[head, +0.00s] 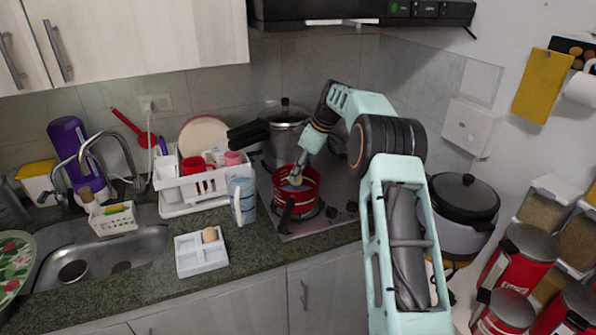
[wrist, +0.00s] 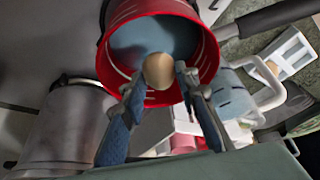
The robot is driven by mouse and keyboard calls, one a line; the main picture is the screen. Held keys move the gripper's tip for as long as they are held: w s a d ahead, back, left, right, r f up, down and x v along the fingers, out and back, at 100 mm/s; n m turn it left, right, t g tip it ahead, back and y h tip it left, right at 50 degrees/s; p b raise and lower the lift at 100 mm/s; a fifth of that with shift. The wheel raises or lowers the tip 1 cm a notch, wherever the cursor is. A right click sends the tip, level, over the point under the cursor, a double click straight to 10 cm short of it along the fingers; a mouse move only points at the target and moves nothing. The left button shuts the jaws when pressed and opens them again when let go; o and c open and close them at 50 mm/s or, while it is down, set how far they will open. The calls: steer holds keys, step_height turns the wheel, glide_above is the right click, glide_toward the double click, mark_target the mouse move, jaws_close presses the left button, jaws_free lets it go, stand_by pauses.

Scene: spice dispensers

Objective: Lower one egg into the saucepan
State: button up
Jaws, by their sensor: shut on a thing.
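The red saucepan (head: 312,202) stands on the stove with its dark handle toward the front. In the wrist view the saucepan (wrist: 207,62) shows its red wall and grey-blue inside. My gripper (head: 296,178) is at the saucepan's opening, pointing down into it. In the wrist view my gripper (wrist: 157,76) has its two fingertips on either side of a tan egg (wrist: 158,69) and is shut on it. The egg appears against the pan's inside; whether it touches the bottom I cannot tell. Another egg (head: 209,235) sits in the white egg tray (head: 201,262) on the counter.
A large pressure cooker (head: 284,140) stands on the stove behind the saucepan. A pale blue jug (head: 242,200) and a white dish rack (head: 183,189) are to the left. A dark-lidded pot (head: 464,200) stands right of my arm. The sink (head: 150,240) is at the left.

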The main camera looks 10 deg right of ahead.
mark_target(301, 177)
steer(key=shift+f+b, duration=1.5)
steer(key=shift+f, duration=0.9)
stand_by(0.8)
steer(key=o, duration=1.2)
steer(key=shift+o, duration=0.2)
steer(key=shift+r, duration=0.1)
